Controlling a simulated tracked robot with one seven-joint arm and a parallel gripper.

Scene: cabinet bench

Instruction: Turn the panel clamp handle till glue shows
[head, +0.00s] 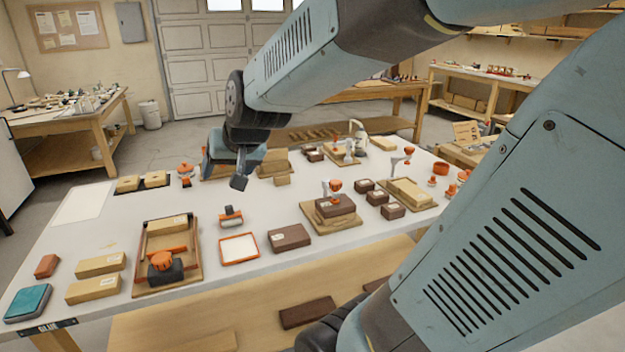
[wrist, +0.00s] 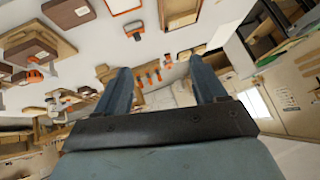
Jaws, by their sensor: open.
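The panel clamp (head: 194,276) lies on the white bench at the front left in the head view. It is a wooden frame with dark rails and a pale wood panel (head: 167,226) inside. Its orange handle (head: 162,262) sits at the near end, on a dark block. I cannot make out glue on the panel. My gripper (head: 224,178) is open and empty above the bench, behind and to the right of the clamp, well apart from the handle. In the wrist view my open gripper (wrist: 165,85) has both fingers spread with nothing between them.
A white tray with an orange rim (head: 239,248) and a dark wood block (head: 289,237) stand right of the clamp. Pale blocks (head: 93,290) and a teal pad (head: 28,303) lie left of it. Smaller clamps on boards fill the right side. A white sheet (head: 82,204) lies back left.

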